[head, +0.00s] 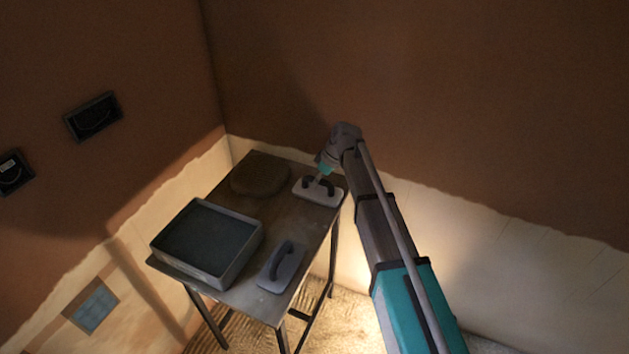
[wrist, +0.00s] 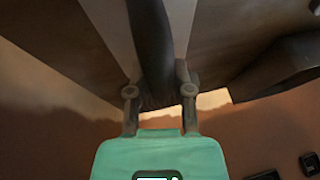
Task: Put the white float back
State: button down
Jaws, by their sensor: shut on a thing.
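The white float (head: 318,193), a pale plate with a dark handle, is at the far right corner of the table in the head view. My gripper (head: 322,176) comes down on it from above and is shut on its handle. In the wrist view the dark handle (wrist: 150,40) lies between the two fingers of my gripper (wrist: 160,92), with the pale plate (wrist: 108,25) behind it. I cannot tell whether the plate rests on the table or is slightly above it.
The table (head: 285,215) also holds a square tray (head: 232,265) with dark content, a grey float (head: 270,275) at the near edge and a round brown thing (head: 260,178) at the back. Walls close off the far side. Bare tabletop lies mid-table.

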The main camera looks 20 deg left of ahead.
jog(key=shift+f, duration=0.25)
dwell(0.4)
jog(key=shift+c, duration=2.2)
grip_release()
jog(key=shift+r, duration=0.15)
jog(key=p+v, duration=0.7)
jog(key=v, duration=0.1)
